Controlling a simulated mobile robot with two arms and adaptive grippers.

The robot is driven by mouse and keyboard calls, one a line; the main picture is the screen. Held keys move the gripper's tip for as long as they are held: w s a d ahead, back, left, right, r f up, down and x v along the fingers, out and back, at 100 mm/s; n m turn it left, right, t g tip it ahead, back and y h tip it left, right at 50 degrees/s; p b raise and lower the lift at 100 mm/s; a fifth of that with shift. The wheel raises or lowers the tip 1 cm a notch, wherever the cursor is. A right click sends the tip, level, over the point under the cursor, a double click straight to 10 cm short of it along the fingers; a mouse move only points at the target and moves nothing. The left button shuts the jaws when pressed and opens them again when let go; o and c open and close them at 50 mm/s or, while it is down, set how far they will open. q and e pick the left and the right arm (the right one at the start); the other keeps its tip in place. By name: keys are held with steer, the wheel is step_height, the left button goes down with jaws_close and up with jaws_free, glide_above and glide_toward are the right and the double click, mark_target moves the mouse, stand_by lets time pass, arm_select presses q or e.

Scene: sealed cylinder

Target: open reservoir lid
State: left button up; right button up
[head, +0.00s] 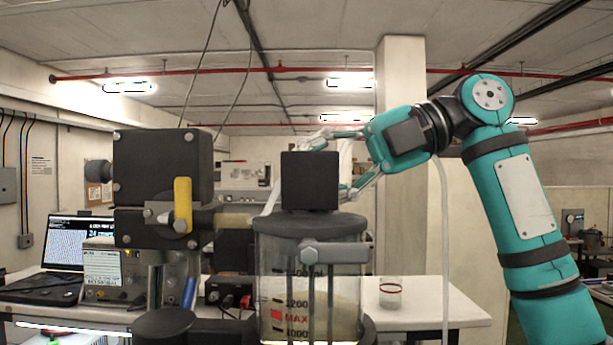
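The reservoir (345,257) is a clear upright cylinder with volume marks and a red MAX label. Its dark round lid (312,224) sits on top and looks closed. A black block (309,181) stands on the lid. My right gripper (345,164) reaches in from the right at the block's height. Its fingers are spread, one above the block's top edge and one beside its right side. The block hides part of the fingers, so I cannot tell whether they touch it. My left gripper is not in view.
A dark machine with a yellow lever (182,204) stands close on the left. A grey clamp bar (337,253) crosses the reservoir's front. A laptop (62,252) and a glass jar (390,292) stand on the white bench (440,305) behind.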

steer(key=shift+o, duration=0.6)
steer(key=shift+d+f, duration=0.1)
steer(key=v, duration=0.8)
